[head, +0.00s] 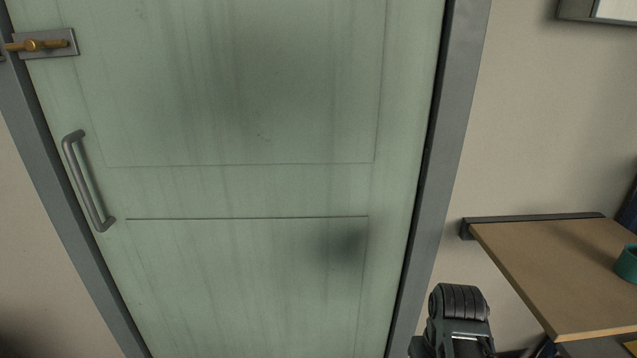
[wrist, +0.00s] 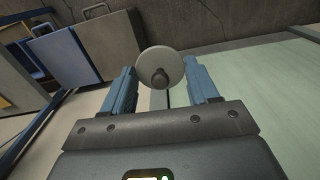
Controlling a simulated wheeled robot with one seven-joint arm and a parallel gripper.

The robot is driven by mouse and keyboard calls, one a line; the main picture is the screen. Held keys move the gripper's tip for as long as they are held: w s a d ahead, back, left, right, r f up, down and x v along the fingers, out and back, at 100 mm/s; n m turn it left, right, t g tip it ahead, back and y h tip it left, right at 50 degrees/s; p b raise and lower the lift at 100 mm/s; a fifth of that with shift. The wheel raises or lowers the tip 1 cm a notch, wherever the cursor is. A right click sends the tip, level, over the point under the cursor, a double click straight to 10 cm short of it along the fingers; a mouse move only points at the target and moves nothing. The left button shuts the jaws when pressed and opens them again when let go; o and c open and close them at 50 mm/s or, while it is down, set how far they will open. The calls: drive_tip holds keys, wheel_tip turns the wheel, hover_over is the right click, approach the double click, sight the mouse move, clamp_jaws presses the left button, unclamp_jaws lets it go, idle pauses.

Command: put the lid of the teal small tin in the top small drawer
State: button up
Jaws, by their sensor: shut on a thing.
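In the wrist view my gripper (wrist: 162,80) has its two blue fingers on either side of a pale round lid (wrist: 150,58) with a dark knob in its middle. The gripper is shut on this lid, and the lid's flat face with the knob shows to the camera. In the head view a teal tin (head: 628,263) is at the right edge on a wooden shelf (head: 545,265); the picture cuts it off, so its top cannot be made out. I cannot make out the top small drawer in either view.
A pale green door (head: 250,190) with a grey pull handle (head: 85,180) and a brass lever (head: 35,45) fills most of the head view. The visible left part of the shelf is clear.

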drive_tip(key=s, duration=0.2)
drive_tip(key=s+f, duration=0.1)
drive_tip(key=s, duration=0.1)
drive_tip(key=shift+s+d+f, duration=0.15)
drive_tip(key=shift+s, duration=0.25)
